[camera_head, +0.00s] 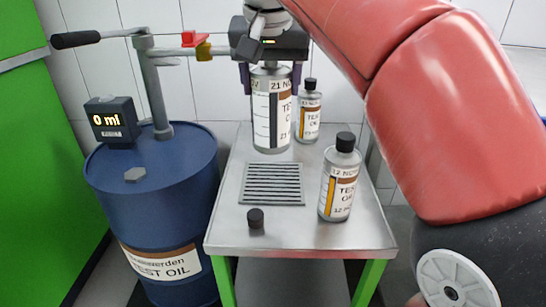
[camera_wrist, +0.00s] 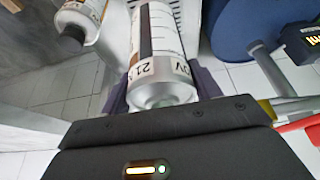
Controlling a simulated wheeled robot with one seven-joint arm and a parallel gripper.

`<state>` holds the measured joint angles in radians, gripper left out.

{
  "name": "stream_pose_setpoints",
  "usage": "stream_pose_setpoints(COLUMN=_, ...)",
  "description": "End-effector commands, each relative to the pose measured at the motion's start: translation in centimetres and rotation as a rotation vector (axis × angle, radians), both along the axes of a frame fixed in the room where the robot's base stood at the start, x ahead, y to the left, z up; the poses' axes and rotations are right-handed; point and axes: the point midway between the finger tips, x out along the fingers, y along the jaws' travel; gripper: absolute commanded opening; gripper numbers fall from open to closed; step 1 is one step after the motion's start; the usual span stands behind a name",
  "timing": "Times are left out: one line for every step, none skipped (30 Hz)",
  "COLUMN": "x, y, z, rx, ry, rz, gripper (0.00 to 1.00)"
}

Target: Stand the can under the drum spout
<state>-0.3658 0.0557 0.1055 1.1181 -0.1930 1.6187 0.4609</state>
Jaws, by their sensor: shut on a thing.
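The can (camera_head: 270,112) is silver with a white scaled label reading 21 NOV. My gripper (camera_head: 271,82) is shut on its upper part, with a purple finger on each side. The can is upright, behind the grate; I cannot tell whether its base touches the bench. Its silver top faces the wrist view (camera_wrist: 163,88). The drum (camera_head: 150,205) is blue and stands left of the bench. Its pump pipe carries a spout with a red and yellow tap (camera_head: 203,48), left of my gripper. The can is to the right of this tap, not under it.
The steel bench (camera_head: 300,225) holds a slotted grate (camera_head: 273,184), a loose black cap (camera_head: 256,217), a capped can at front right (camera_head: 340,180) and another behind (camera_head: 309,112). A 0 ml display (camera_head: 112,119) sits on the drum. The pump handle (camera_head: 76,39) sticks out left.

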Motion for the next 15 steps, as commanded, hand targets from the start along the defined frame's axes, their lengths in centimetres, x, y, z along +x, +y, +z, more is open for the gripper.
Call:
stream_pose_setpoints(x=-0.1, y=0.0, z=-1.3, rx=-0.001, ry=0.002, rz=0.001, gripper=0.27)
stream_pose_setpoints(x=-0.1, y=0.0, z=-2.0, rx=-0.001, ry=0.001, rz=0.001, gripper=0.27)
stream_pose_setpoints(x=-0.1, y=0.0, z=-3.1, rx=-0.001, ry=0.003, rz=0.000, gripper=0.27)
stream_pose_setpoints(x=-0.1, y=0.0, z=-3.9, rx=-0.001, ry=0.003, rz=0.001, gripper=0.27)
stream_pose_setpoints(x=-0.1, y=0.0, z=-4.8, rx=-0.002, ry=0.004, rz=0.000, gripper=0.27)
stream_pose_setpoints(x=-0.1, y=0.0, z=-5.8, rx=-0.001, ry=0.003, rz=0.000, gripper=0.27)
stream_pose_setpoints(x=-0.1, y=0.0, z=-6.6, rx=-0.001, ry=0.003, rz=0.000, gripper=0.27)
stream_pose_setpoints(x=-0.1, y=0.0, z=-7.3, rx=-0.001, ry=0.003, rz=0.000, gripper=0.27)
stream_pose_setpoints(x=-0.1, y=0.0, z=-8.3, rx=-0.001, ry=0.003, rz=0.001, gripper=0.27)
stream_pose_setpoints(x=-0.1, y=0.0, z=-8.9, rx=-0.001, ry=0.003, rz=0.001, gripper=0.27)
stream_pose_setpoints(x=-0.1, y=0.0, z=-9.5, rx=-0.001, ry=0.002, rz=0.001, gripper=0.27)
stream_pose_setpoints(x=-0.1, y=0.0, z=-10.4, rx=-0.001, ry=0.002, rz=0.001, gripper=0.27)
stream_pose_setpoints(x=-0.1, y=0.0, z=-11.0, rx=-0.001, ry=0.002, rz=0.001, gripper=0.27)
stream_pose_setpoints(x=-0.1, y=0.0, z=-11.6, rx=0.000, ry=0.002, rz=0.001, gripper=0.27)
stream_pose_setpoints(x=-0.1, y=0.0, z=-12.4, rx=-0.001, ry=0.003, rz=0.001, gripper=0.27)
